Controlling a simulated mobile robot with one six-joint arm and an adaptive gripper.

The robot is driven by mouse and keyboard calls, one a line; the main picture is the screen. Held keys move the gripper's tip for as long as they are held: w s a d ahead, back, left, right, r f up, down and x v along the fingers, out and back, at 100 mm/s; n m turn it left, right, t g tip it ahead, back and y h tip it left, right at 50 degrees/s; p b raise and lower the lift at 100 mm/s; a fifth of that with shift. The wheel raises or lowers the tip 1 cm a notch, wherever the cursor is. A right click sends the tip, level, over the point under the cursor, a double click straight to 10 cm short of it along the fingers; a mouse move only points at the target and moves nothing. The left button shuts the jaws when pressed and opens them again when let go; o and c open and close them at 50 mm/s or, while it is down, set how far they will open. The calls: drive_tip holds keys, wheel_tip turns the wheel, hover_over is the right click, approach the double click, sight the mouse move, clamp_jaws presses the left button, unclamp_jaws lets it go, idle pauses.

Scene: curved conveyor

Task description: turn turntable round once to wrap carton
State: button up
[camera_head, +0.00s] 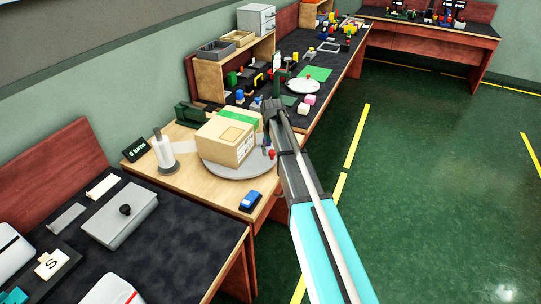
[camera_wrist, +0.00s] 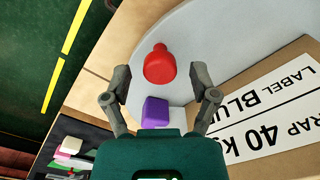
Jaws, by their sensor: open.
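The grey round turntable (camera_head: 238,172) lies on a light wooden table, and it also shows in the wrist view (camera_wrist: 215,35). The brown carton (camera_head: 222,146) stands on it, with a green strip on top. In the wrist view the carton (camera_wrist: 268,66) shows a printed label at the right. A red knob (camera_head: 272,154) stands near the turntable's rim. In the wrist view the red knob (camera_wrist: 160,66) appears between the fingertips of my open gripper (camera_wrist: 160,78), untouched by either finger. My gripper (camera_head: 272,112) is above the turntable's right side in the head view.
A white film roll (camera_head: 160,150) on a post stands left of the carton, with pale film reaching toward it. A small black sign (camera_head: 135,150) reads "0 turns". A purple block (camera_wrist: 155,112) shows near my gripper.

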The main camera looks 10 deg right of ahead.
drive_tip(key=shift+f, duration=0.25)
clamp_jaws()
drive_tip(key=shift+a, duration=0.2)
drive_tip(key=shift+d, duration=0.15)
